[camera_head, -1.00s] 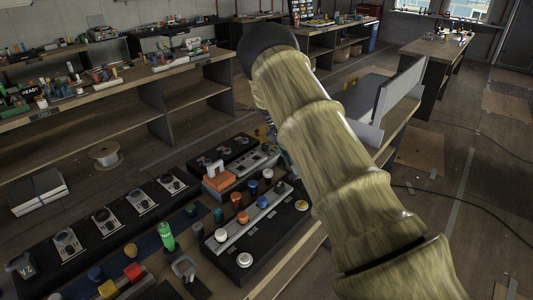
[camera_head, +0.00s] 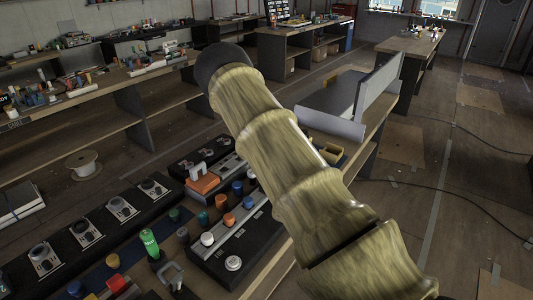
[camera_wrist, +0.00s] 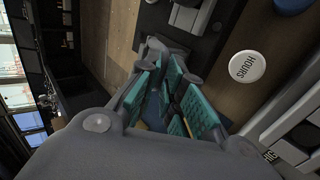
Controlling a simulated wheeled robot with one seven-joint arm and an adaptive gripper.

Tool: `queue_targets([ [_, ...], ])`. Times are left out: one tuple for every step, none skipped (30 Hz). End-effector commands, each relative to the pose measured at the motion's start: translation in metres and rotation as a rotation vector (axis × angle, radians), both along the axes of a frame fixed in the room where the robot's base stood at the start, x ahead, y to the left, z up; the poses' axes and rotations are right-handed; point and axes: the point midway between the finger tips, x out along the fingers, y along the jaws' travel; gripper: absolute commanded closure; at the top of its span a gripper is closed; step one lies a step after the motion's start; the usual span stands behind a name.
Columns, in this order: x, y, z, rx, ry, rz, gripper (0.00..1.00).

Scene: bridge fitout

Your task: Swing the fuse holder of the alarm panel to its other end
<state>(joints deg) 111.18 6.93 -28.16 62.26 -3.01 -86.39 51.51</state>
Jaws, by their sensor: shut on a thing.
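My gripper (camera_wrist: 172,100) shows in the wrist view, its teal pads close together around a small dark part that I take for the fuse holder (camera_wrist: 173,92). The pads hide most of it, so its angle cannot be told. A dark panel surface (camera_wrist: 160,22) with a pale grey block lies just beyond the fingers; I cannot tell whether it is the alarm panel. In the head view my arm covers the gripper and whatever it holds. The row of dark control panels (camera_head: 232,258) lies left of my arm there.
An orange block with a pale handle (camera_head: 203,184), a green cylinder (camera_head: 150,243) and several coloured knobs stand on the bench. A grey upright plate (camera_head: 378,86) stands beyond my arm.

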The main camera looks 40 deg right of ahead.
Motion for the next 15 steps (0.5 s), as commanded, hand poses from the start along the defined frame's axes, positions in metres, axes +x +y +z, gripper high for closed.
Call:
queue_targets([
  [-0.0046, 0.0038, -0.0147, 0.012, 0.009, -0.006, 1.0],
  [-0.0046, 0.004, -0.0149, 0.013, 0.008, -0.007, 1.0],
  [-0.0046, 0.0043, -0.015, 0.013, 0.009, -0.006, 1.0],
  [-0.0046, 0.0045, -0.0152, 0.013, 0.009, -0.006, 1.0],
  [-0.0047, 0.0046, -0.0153, 0.013, 0.009, -0.006, 1.0],
  [-0.0046, 0.0048, -0.0155, 0.014, 0.009, -0.007, 1.0],
  [-0.0046, 0.005, -0.0156, 0.014, 0.009, -0.007, 1.0],
  [-0.0047, 0.0049, -0.0157, 0.014, 0.009, -0.007, 1.0],
  [-0.0046, 0.005, -0.0157, 0.014, 0.009, -0.007, 1.0],
  [-0.0046, 0.005, -0.0157, 0.014, 0.009, -0.007, 0.85],
  [-0.0047, 0.0049, -0.0159, 0.015, 0.009, -0.006, 0.8],
  [-0.0048, 0.0048, -0.0158, 0.014, 0.009, -0.007, 0.73],
  [-0.0048, 0.0045, -0.0155, 0.013, 0.009, -0.006, 0.67],
  [-0.0047, 0.0041, -0.0151, 0.013, 0.009, -0.006, 0.67],
  [-0.0051, 0.0031, -0.0142, 0.013, 0.008, -0.007, 0.67],
])
